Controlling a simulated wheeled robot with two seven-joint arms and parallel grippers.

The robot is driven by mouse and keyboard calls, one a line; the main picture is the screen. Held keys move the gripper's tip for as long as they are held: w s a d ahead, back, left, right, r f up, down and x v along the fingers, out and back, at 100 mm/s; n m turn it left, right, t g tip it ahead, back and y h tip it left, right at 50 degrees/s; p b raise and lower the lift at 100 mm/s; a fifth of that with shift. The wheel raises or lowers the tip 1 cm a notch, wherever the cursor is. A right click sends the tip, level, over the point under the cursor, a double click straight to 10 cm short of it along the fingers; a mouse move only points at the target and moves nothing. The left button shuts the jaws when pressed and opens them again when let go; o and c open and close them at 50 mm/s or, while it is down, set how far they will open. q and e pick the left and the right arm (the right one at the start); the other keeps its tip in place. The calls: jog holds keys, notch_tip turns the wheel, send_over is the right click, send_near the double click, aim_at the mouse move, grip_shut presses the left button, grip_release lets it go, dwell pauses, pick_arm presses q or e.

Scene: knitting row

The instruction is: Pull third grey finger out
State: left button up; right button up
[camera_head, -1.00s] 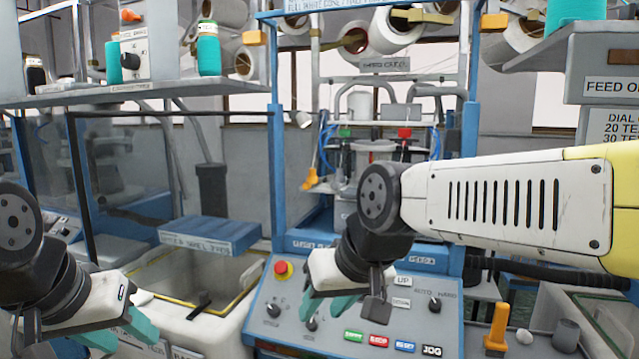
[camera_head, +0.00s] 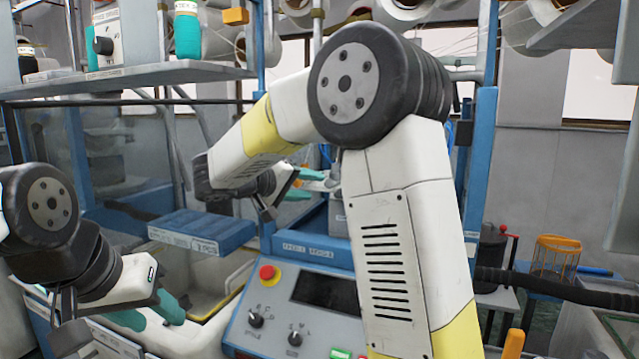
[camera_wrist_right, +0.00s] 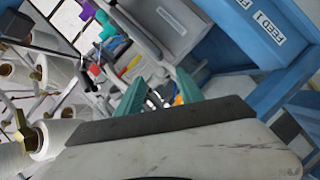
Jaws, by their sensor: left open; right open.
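My right arm reaches across the middle of the head view, and my right gripper (camera_head: 304,184) is partly hidden behind its own links, near the knitting machine. Its teal fingers are apart, and I see nothing held. In the right wrist view, the fingers of this gripper (camera_wrist_right: 158,105) stand either side of small, blurred metallic parts (camera_wrist_right: 154,99). I cannot make out a row of grey fingers or tell which is the third. My left gripper (camera_head: 150,312) is open and empty at the lower left, in front of the pale bin.
The control panel (camera_head: 262,312) with its red button (camera_head: 267,272) lies below my right arm. A shelf (camera_head: 130,84) with teal cones runs along the upper left. An orange wire basket (camera_head: 556,258) stands at the right.

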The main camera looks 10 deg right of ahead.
aim_at(327, 184)
jog(key=shift+t, duration=0.3)
jog(key=x, duration=0.7)
jog(key=shift+w+r, duration=0.2)
jog(key=shift+w, duration=0.4)
grip_shut()
dwell(0.6)
